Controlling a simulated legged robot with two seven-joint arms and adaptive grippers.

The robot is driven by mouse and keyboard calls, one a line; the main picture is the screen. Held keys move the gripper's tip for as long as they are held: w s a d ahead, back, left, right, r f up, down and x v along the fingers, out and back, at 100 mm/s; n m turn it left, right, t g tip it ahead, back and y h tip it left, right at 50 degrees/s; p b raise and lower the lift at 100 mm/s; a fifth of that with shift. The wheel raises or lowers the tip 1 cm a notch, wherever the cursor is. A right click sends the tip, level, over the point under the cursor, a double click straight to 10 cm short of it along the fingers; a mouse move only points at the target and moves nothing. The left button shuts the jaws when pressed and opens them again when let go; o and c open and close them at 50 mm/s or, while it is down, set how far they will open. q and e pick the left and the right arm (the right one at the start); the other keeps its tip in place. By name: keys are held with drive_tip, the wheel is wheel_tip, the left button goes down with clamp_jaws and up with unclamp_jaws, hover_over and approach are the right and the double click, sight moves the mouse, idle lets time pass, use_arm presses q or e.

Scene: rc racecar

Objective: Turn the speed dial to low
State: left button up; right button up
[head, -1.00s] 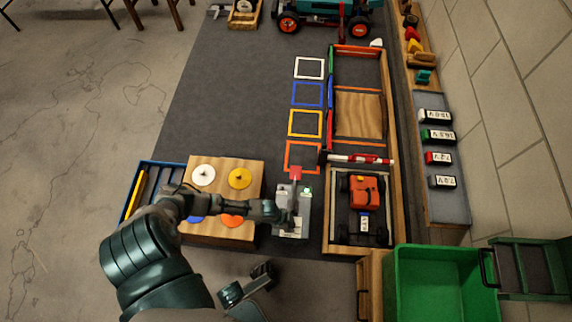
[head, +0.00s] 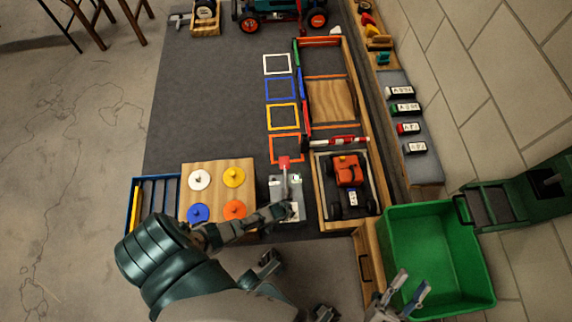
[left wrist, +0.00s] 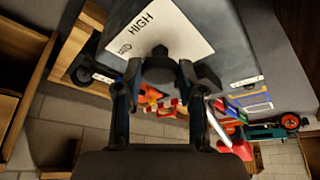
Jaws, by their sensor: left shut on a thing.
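The grey control box (head: 276,188) stands on the dark mat, right of the wooden peg board. In the left wrist view its white label (left wrist: 160,32) reads HIGH, with MED beside it; no LOW mark is readable. The black speed dial (left wrist: 160,66) sits at the label's lower edge. My left gripper (left wrist: 160,78) has its fingers closed on both sides of the dial; in the head view it reaches the box's near end (head: 284,209). My right gripper (head: 408,290) has its fingers apart and is empty, near the green bin.
A red-tipped lever (head: 284,162) rises at the box's far end. The peg board (head: 216,188) with coloured discs is left. A wooden tray (head: 317,212) holding an orange-and-black car (head: 347,172) is close on the right. The green bin (head: 430,225) stands lower right.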

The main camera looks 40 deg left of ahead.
idle(0.4)
use_arm(q)
drive_tip(key=o, duration=1.1)
drive_tip(key=shift+r, duration=0.1)
drive_tip(key=v, duration=1.1)
drive_tip(key=shift+s+r, duration=0.2)
drive_tip(key=shift+r, duration=0.1)
